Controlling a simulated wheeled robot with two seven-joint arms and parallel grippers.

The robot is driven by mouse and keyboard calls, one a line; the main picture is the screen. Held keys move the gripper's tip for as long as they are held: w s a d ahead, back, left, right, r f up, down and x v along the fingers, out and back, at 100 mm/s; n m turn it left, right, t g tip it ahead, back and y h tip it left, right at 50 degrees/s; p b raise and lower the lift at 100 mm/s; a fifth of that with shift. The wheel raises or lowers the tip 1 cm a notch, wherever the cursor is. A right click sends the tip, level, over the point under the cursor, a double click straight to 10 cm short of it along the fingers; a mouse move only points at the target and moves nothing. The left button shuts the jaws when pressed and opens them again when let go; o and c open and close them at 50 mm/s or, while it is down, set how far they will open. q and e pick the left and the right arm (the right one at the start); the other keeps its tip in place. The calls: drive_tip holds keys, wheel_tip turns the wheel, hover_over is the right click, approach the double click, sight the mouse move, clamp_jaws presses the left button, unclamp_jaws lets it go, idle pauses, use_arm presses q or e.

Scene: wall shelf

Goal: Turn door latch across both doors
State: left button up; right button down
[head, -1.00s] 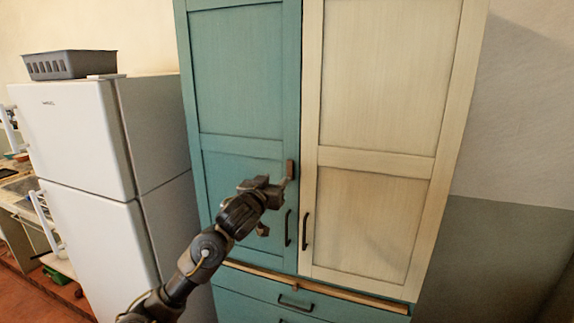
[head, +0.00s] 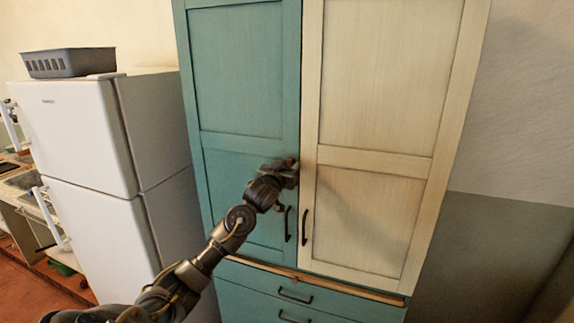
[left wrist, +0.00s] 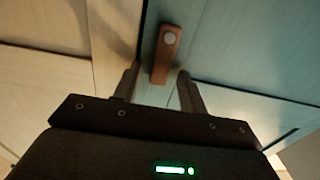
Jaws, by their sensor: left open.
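The door latch (left wrist: 167,52) is a small brown bar with a light round pivot, mounted on the teal door (left wrist: 230,50) near the seam between the doors. In the left wrist view it lies lengthwise between my open fingers, nearly in line with the seam. My left gripper (left wrist: 158,85) is open around its near end; I cannot tell whether a finger touches it. In the head view my left gripper (head: 290,172) is at the seam of the teal door (head: 235,80) and the cream door (head: 380,80), hiding the latch. Both doors look closed. My right gripper is not in view.
Dark vertical handles (head: 305,228) stand on both doors just below my gripper. A wooden ledge (head: 330,288) and teal drawers (head: 255,298) are below the doors. A white fridge (head: 75,130) with a grey basket (head: 70,63) on top stands to the left.

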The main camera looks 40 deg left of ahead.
sight(303, 175)
use_arm(q)
clamp_jaws()
drive_tip(key=shift+d, duration=0.1)
idle(0.3)
drive_tip(key=d+f+m+b, duration=0.1)
drive_tip(key=m+b, duration=0.2)
drive_tip(key=m, duration=0.1)
drive_tip(key=w+d+f+m+b, duration=0.1)
drive_tip(key=m+b, duration=0.3)
drive_tip(key=m, duration=0.1)
drive_tip(key=d+f+m+b, duration=0.1)
drive_tip(key=m+b, duration=0.2)
drive_tip(key=m, duration=0.1)
drive_tip(key=shift+w+d+f+m, duration=0.1)
drive_tip(key=shift+w+d+m, duration=0.05)
drive_tip(key=shift+d+m, duration=0.15)
drive_tip(key=shift+d+f+m+b, duration=0.1)
drive_tip(key=shift+f+m+b, duration=0.1)
drive_tip(key=shift+m+b, duration=0.55)
drive_tip(key=shift+d+f+m+b, duration=0.1)
drive_tip(key=shift+f+m+b, duration=0.1)
drive_tip(key=shift+m+b, duration=0.55)
